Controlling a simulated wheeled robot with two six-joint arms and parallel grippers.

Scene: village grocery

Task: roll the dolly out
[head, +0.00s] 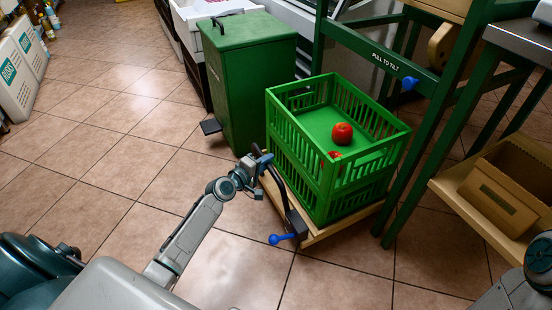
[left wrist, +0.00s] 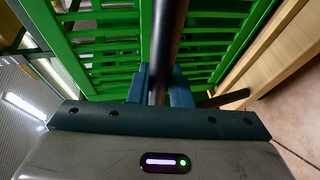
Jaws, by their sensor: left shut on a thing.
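The dolly (head: 341,229) is a low wooden platform on the tiled floor, with green slatted crates (head: 297,173) stacked on it. Two red round items, perhaps tomatoes (head: 342,133), lie in the top crate. A black handle bar (head: 282,189) rises at the dolly's near left side; a lever with a blue knob (head: 275,239) sits low beside it. My left gripper (head: 256,162) is shut on the handle bar, which also shows between its blue fingers in the left wrist view (left wrist: 164,50). Part of my right arm shows at the lower right; its gripper is out of view.
A green pedal bin (head: 250,85) stands close behind the crates at the left. A green frame marked "PULL TO TILT" (head: 398,64) stands close on the right. A cardboard box (head: 503,188) sits on a low shelf at the far right. Tiled floor at left and front is clear.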

